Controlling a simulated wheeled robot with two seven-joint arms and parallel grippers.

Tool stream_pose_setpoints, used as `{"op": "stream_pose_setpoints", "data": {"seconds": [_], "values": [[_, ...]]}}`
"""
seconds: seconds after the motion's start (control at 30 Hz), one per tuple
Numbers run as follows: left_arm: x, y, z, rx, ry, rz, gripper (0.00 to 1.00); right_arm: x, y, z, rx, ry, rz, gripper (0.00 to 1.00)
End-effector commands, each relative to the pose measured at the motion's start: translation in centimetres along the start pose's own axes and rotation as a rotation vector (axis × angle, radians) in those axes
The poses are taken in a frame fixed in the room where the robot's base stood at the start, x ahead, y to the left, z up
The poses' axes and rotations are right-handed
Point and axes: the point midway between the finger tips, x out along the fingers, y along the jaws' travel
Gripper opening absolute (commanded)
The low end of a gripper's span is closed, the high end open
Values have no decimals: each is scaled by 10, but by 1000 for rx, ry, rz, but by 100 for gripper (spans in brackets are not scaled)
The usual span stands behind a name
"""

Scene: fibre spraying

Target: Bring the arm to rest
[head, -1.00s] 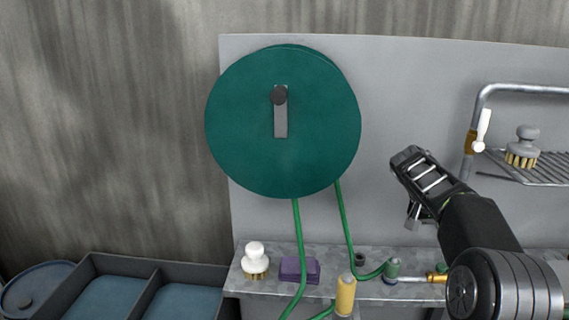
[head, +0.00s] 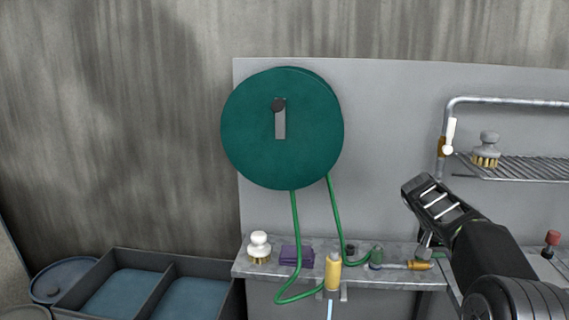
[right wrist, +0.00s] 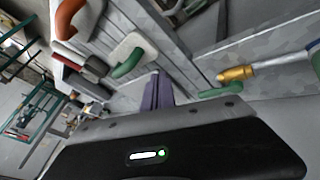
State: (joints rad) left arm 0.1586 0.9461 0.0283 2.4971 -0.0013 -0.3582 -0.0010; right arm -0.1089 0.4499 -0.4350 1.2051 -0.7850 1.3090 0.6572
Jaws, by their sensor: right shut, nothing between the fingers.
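My right arm comes in from the lower right in the head view. Its right gripper (head: 425,243) points down over the right part of the shelf, in front of the wall panel. The fingers are together with nothing between them. In the right wrist view the dark gripper body (right wrist: 190,145) fills the bottom, with the closed fingers (right wrist: 157,92) above it. My left gripper is not in view.
A green hose reel (head: 300,150) hangs on the grey panel (head: 400,120). The metal shelf (head: 345,278) holds a white brush (head: 259,247), a purple sponge (head: 297,256) and fittings. A wire rack (head: 530,168) is at right; dark basins (head: 150,258) stand lower left.

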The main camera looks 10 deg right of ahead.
Motion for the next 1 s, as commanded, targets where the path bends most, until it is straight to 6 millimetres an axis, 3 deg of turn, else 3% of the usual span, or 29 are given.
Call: {"op": "stream_pose_setpoints", "data": {"seconds": [0.33,0.57,0.67,0.77,0.9,1.0], "values": [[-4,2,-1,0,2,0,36,32,-62,32,-144,-26,-100,0],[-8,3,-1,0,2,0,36,64,-131,86,-294,-67,-231,0],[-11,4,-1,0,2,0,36,81,-170,128,-375,-97,-316,0],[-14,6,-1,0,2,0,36,98,-213,190,-463,-142,-430,0],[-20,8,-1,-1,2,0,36,111,-261,296,-555,-217,-604,0],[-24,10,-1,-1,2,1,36,110,-280,378,-589,-272,-720,0]]}}
